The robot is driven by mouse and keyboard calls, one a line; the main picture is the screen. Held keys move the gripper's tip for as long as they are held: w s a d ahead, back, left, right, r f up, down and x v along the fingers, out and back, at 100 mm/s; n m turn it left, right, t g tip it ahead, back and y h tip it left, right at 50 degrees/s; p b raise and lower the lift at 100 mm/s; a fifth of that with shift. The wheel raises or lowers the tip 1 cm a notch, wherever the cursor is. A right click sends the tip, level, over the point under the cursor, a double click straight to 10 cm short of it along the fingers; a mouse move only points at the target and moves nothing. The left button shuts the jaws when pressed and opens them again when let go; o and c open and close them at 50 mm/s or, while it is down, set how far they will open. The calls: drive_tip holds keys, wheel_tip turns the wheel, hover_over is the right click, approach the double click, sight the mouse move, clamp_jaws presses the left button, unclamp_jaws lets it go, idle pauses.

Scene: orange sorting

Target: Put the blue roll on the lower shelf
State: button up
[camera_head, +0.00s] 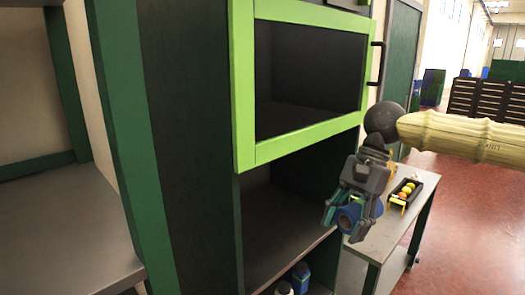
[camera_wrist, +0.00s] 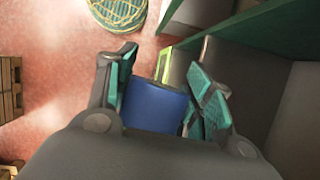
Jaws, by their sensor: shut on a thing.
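My gripper (camera_head: 350,218) is shut on the blue roll (camera_head: 349,215) and holds it in the air in front of the cabinet opening. In the wrist view the blue roll (camera_wrist: 154,106) sits between the two teal-padded fingers of my gripper (camera_wrist: 161,92). The roll's lower part is hidden there by my gripper's body. A dark open shelf (camera_head: 270,222) lies below the green-framed door, just left of the roll. A lower compartment beneath it holds a blue container (camera_head: 300,275) and a white-topped item (camera_head: 284,288).
The cabinet's lime-green framed door (camera_head: 242,95) is above the open shelf. A grey workbench (camera_head: 60,225) is at left. Red floor is clear at right.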

drive_tip(key=w+f+n+g+h, duration=0.2)
drive_tip(key=f+n, duration=0.8)
drive_tip(key=f, duration=1.5)
drive_tip(key=shift+w+f+h, duration=0.4)
drive_tip(key=shift+w+h, duration=0.2)
drive_tip(key=shift+d+r, duration=0.1)
drive_tip(key=shift+d, duration=0.05)
drive_tip(key=s+f+b, duration=0.3)
drive_tip(key=f+b, duration=0.3)
drive_tip(key=f, duration=1.4)
drive_tip(key=shift+f, duration=0.15)
